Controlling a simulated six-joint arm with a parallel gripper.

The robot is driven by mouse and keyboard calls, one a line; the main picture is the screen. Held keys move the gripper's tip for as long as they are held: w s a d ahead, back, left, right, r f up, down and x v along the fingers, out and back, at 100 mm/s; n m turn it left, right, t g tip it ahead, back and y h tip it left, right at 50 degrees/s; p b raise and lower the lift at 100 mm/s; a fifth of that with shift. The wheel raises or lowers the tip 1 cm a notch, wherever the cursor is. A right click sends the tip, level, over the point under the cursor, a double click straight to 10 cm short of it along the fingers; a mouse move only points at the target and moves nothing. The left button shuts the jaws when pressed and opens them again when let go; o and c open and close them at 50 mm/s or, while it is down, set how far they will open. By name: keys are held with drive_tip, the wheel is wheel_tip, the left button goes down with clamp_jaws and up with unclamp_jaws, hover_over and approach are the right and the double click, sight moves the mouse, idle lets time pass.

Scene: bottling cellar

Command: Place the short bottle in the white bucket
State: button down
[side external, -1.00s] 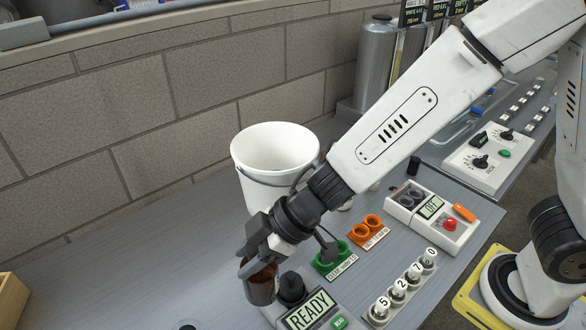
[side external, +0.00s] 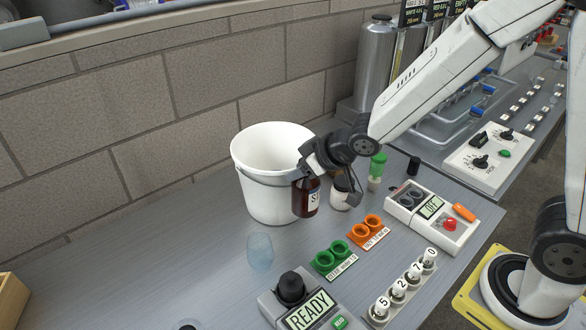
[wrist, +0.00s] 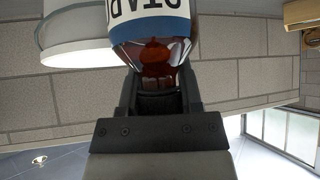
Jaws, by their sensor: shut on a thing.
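My gripper (side external: 308,176) is shut on a brown glass bottle (side external: 306,201) with a white and blue label. In the wrist view the bottle (wrist: 152,45) sits between the jaws, its label lettering upside down. In the side view it hangs roughly upright, overlapping the right side of the white bucket (side external: 262,200), and it is not inside it. Whether it touches the bucket wall I cannot tell. The bucket is upright with an open top; its pale wall also shows at the upper left of the wrist view (wrist: 85,35).
A clear bluish glass (side external: 260,252) stands in front of the bucket. A white container (side external: 341,194) and a green-topped item (side external: 377,170) stand to the right.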

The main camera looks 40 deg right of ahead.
drive_tip(key=d+m+h, duration=0.3)
drive_tip(key=d, duration=0.6)
drive_tip(key=s+f, duration=0.3)
drive_tip(key=f, duration=0.2)
drive_tip(key=shift+s+f, duration=0.3)
drive_tip(key=shift+s, duration=0.1)
drive_tip(key=shift+r, duration=0.1)
wheel_tip(320, 180, up, 10)
drive_tip(key=s+a+n+g+y, duration=0.1)
drive_tip(key=s+a+n+y, duration=0.3)
drive_tip(key=a, duration=0.9)
drive_tip(key=s+a+n+g+y, duration=0.15)
drive_tip(key=s+a+n, duration=0.35)
drive_tip(key=a, duration=0.8)
drive_tip(key=shift+m+t+y, duration=0.35)
drive_tip(key=shift+m, duration=0.35)
drive_tip(key=shift+s+a+f, duration=0.1)
drive_tip(key=shift+s+f, duration=0.15)
drive_tip(key=shift+f, duration=0.9)
drive_tip(key=shift+s+a+f, duration=0.1)
drive_tip(key=shift+s+f, duration=0.1)
drive_tip(key=shift+f, duration=0.95)
